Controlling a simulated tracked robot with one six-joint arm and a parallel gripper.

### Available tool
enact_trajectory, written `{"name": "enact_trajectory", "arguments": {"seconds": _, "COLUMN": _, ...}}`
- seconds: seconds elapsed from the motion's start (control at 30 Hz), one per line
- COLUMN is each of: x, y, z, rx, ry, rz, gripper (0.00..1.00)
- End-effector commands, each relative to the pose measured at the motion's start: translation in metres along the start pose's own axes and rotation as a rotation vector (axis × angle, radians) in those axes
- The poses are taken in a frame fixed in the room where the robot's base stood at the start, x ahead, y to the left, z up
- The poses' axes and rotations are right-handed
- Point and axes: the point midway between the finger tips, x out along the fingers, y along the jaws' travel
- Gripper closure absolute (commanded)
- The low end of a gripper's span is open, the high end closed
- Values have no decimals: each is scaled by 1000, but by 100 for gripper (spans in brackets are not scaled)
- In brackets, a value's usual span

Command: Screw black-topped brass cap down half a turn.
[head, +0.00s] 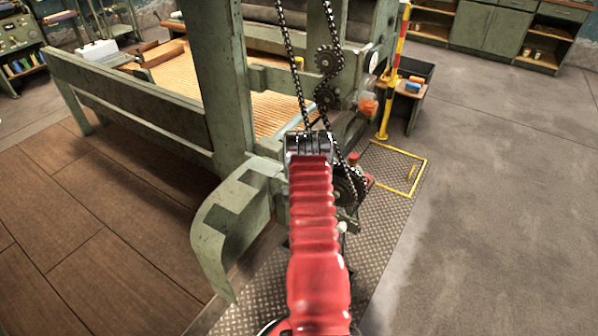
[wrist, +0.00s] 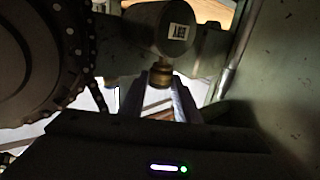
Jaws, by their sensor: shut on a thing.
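The brass cap (wrist: 160,76) shows in the middle of the wrist view, below the end of a grey-green cylinder with a white label (wrist: 178,31). Its black top cannot be made out in the dim light. My gripper (wrist: 159,92) has one finger on each side of the brass and is shut on it. The exact contact is hard to see. In the head view my red-sleeved arm reaches to the machine and hides the cap and my fingers.
A large chain wheel (wrist: 40,55) with its chain lies close on the left in the wrist view, and a green panel (wrist: 285,80) on the right. In the head view a yellow-red post (head: 393,75) stands right of the machine. The floor (head: 490,200) at right is clear.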

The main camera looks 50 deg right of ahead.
Motion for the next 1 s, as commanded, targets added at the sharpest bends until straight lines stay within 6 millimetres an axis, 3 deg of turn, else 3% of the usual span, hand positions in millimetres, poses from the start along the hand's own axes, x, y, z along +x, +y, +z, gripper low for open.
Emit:
{"name": "enact_trajectory", "arguments": {"seconds": 0.6, "x": 0, "y": -12, "z": 3, "rx": -1, "ry": -4, "rz": 333, "gripper": 93}}
{"name": "enact_trajectory", "arguments": {"seconds": 1.0, "x": 1, "y": -13, "z": 3, "rx": -1, "ry": -6, "rz": 427, "gripper": 93}}
